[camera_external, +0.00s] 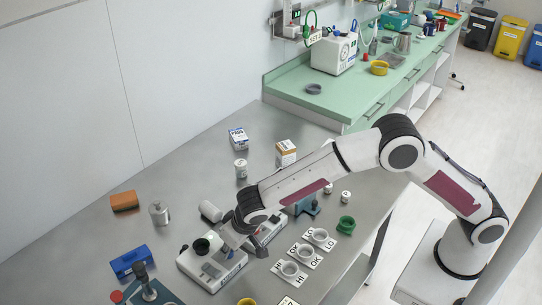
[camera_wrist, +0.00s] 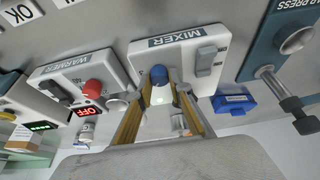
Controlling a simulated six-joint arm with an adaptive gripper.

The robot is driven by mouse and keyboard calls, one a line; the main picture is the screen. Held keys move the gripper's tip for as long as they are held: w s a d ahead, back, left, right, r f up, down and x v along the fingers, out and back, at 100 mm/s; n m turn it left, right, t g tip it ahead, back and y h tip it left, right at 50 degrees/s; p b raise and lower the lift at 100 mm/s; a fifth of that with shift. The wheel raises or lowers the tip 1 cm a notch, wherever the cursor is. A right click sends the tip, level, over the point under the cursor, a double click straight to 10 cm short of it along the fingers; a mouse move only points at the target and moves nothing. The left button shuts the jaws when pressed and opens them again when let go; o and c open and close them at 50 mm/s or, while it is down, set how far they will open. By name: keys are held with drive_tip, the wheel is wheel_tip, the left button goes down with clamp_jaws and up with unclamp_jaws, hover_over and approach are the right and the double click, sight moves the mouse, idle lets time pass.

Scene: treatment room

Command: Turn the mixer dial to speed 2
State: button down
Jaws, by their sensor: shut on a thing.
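The WARMER (camera_wrist: 82,75), with a red knob and a red OFF display, stands close beside the mixer. A press (camera_wrist: 290,50) and a blue box (camera_wrist: 235,103) are on the other side. Labelled cups (camera_external: 304,254) stand right of my gripper.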

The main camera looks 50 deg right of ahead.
drive_tip(key=c, duration=1.8)
unclamp_jaws()
drive_tip(key=shift+c, duration=0.2)
drive_tip(key=shift+r, duration=0.1)
drive_tip(key=v, duration=1.1)
drive_tip(key=shift+s+r, duration=0.2)
drive_tip(key=shift+r, duration=0.15)
drive_tip(key=shift+n, duration=0.3)
